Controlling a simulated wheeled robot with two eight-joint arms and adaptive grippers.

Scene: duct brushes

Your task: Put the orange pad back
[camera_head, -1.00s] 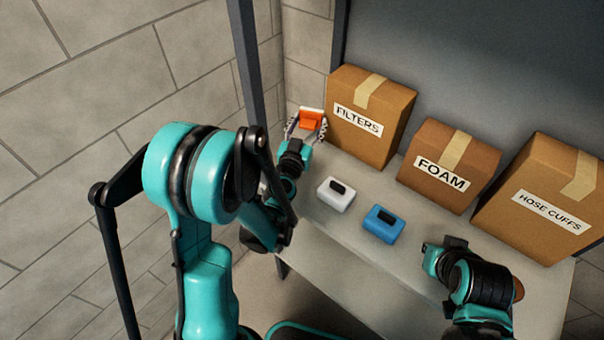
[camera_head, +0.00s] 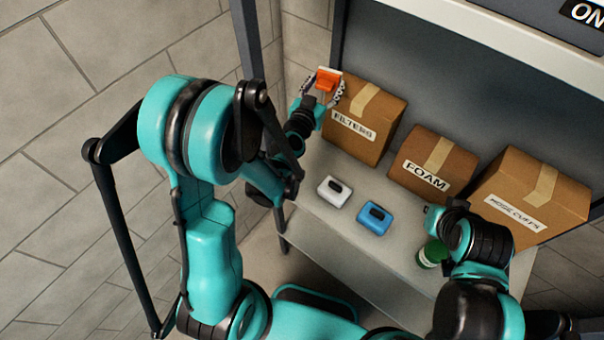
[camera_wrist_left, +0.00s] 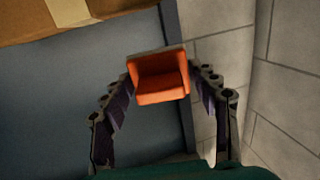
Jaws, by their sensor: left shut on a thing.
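The orange pad (camera_head: 328,80) is held up by my left gripper (camera_head: 322,90) at the back left, next to the upper left of the FILTERS box (camera_head: 372,128). In the left wrist view the orange pad (camera_wrist_left: 160,82) sits between the fingertips, with a pale edge along its top. The fingers are closed against its sides. A white block (camera_head: 334,191) and a blue block (camera_head: 374,218), each with a black top piece, stand on the table (camera_head: 345,245). My right gripper (camera_head: 436,214) is above the table at the right; its fingers are not clear.
A FOAM box (camera_head: 433,163) and a HOSE CUFFS box (camera_head: 535,198) stand along the back of the table. A green and white object (camera_head: 431,254) is beside my right gripper. A dark post (camera_head: 256,60) rises at the left. The table's front left is clear.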

